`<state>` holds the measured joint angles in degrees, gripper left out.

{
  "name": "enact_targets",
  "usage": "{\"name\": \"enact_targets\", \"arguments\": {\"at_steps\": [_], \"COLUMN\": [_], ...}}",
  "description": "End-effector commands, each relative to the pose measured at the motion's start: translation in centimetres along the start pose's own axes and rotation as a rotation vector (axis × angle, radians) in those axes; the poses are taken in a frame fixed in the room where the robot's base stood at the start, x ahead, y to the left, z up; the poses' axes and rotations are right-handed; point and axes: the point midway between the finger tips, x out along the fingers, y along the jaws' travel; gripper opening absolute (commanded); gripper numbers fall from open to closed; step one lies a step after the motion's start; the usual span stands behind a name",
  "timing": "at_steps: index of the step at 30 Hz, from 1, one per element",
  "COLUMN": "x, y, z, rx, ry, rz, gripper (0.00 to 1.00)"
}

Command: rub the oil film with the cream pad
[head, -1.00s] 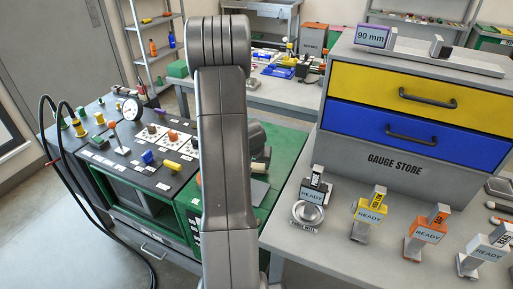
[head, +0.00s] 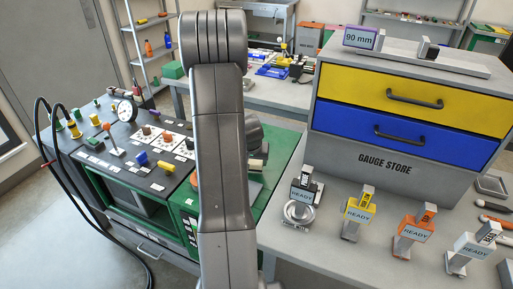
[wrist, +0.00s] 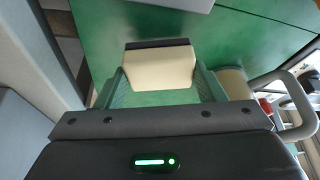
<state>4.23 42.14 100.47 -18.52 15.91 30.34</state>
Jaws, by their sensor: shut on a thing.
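My gripper (wrist: 160,72) is shut on the cream pad (wrist: 160,66), a cream block with a dark strip along its far edge. The pad sits between the two greenish fingers, above a green surface (wrist: 110,35). I cannot tell whether it touches that surface. A grey plate edge (wrist: 180,2) shows at the top of the wrist view, beyond the pad. In the head view my arm hides most of the green top (head: 285,170) and my gripper. I cannot make out the oil film in either view.
A black control panel (head: 130,150) with knobs and a dial gauge (head: 124,110) stands left of my arm. Black hoses (head: 75,190) hang at its left. The gauge store (head: 390,165) and several READY-tagged stands (head: 357,212) are on the right bench. A grey handle (wrist: 298,105) curves beside my gripper.

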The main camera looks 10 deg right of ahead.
Motion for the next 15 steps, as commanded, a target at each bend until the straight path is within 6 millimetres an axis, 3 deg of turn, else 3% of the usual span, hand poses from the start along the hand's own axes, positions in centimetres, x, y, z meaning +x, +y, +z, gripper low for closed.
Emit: {"name": "enact_targets", "arguments": {"at_steps": [15], "x": [-4.5], "y": [-0.2], "z": [-1.5], "rx": [0.001], "ry": [-0.005], "rz": [0.003], "gripper": [0.41]}}
